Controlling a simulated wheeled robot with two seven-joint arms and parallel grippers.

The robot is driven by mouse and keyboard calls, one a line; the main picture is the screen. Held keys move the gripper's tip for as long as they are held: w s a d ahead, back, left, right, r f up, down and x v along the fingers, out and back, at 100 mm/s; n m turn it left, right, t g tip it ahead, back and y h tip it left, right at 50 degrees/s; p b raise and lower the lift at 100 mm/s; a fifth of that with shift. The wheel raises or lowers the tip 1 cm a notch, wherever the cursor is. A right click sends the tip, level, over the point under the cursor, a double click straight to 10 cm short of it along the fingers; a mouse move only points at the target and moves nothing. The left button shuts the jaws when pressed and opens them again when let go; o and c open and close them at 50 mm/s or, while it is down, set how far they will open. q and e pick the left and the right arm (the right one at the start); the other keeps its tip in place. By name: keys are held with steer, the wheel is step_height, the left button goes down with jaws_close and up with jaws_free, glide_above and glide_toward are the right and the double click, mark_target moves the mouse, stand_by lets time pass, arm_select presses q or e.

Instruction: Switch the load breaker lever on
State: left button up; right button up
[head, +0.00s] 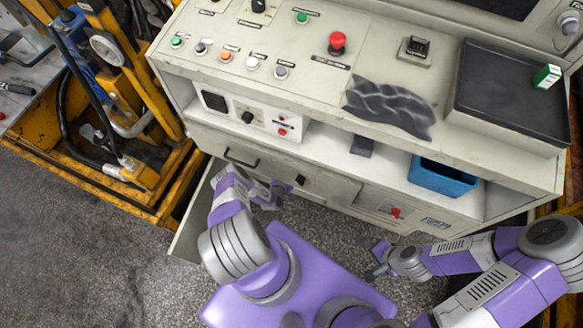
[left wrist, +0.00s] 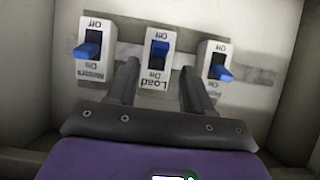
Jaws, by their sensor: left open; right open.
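The load breaker (left wrist: 156,68) is the middle of three breakers in the left wrist view. Its blue lever (left wrist: 158,51) sits at the end marked Off, at the top of the picture. My left gripper (left wrist: 160,76) is open, with one finger on each side of the load breaker's lower part; contact cannot be told. In the head view my left gripper (head: 277,191) is at the console's lower front, and the breakers are hidden. My right gripper (head: 379,258) is open and empty in front of the console, low over the floor.
The neighbouring breakers, left (left wrist: 90,50) and right (left wrist: 215,66), have levers towards On. Walls flank the breakers closely. An open cabinet door (head: 192,225) stands left of my left arm. The console shelf holds a blue bin (head: 440,178). Yellow equipment (head: 110,150) stands at left.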

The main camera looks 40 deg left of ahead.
arm_select(q)
steer(key=shift+p+v, duration=0.3)
steer(key=shift+v, duration=0.85)
steer(key=shift+f, duration=0.1)
